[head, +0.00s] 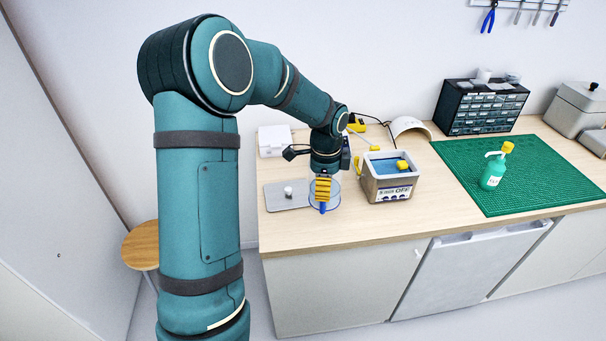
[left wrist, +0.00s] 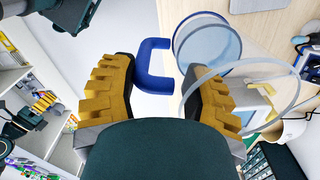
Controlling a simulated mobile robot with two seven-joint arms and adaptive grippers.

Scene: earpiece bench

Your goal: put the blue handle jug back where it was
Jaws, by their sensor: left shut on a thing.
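The blue handle jug is a clear round vessel with a blue handle. In the head view its handle (head: 323,208) shows just below the fingers, over the right end of a grey tray (head: 272,198). In the left wrist view the blue handle (left wrist: 150,70) stands between the yellow fingers and the clear body lies to the right. My left gripper (head: 323,188) is shut on the jug, pointing down. I cannot tell whether the jug's base touches the tray. Yellow fingers of what looks like my right gripper (left wrist: 57,111) show small at the left wrist view's left; their opening is unclear.
A white knob (head: 288,191) stands on the tray. A grey bath with blue inside (head: 378,190) is close to the right. A green mat (head: 530,180) with a green pump bottle (head: 493,172) lies further right. A white box (head: 274,140) stands behind the tray.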

